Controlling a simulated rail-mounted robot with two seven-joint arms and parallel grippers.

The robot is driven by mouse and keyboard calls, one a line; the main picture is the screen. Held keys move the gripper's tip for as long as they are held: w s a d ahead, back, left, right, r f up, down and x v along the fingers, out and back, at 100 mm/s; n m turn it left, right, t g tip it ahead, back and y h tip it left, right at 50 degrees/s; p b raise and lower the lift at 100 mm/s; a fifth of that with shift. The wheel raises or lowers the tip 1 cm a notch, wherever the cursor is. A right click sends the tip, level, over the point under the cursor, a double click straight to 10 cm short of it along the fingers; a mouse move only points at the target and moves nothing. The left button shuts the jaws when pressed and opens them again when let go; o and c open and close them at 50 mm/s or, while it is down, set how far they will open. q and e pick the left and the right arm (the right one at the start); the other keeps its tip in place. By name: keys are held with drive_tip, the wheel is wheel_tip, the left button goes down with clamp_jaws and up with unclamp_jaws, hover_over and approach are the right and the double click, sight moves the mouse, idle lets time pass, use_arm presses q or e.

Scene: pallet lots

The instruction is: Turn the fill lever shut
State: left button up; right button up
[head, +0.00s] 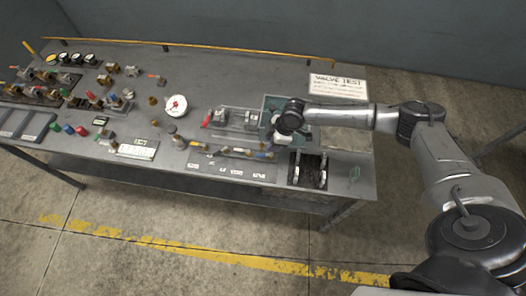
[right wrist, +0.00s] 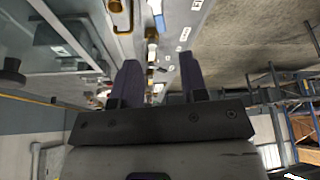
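The fill lever cannot be told by name, because the small labels are unreadable. A red-handled lever (head: 207,118) sits on a pipe fitting left of my right arm in the head view. My left gripper is not in view.
A dark recess (head: 308,170) with metal parts is at the front right. A yellow rail (head: 190,48) runs behind.

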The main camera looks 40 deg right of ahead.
sight(261, 155)
drive_tip(key=x, duration=0.8)
drive_tip(key=shift+f, duration=0.15)
clamp_jaws()
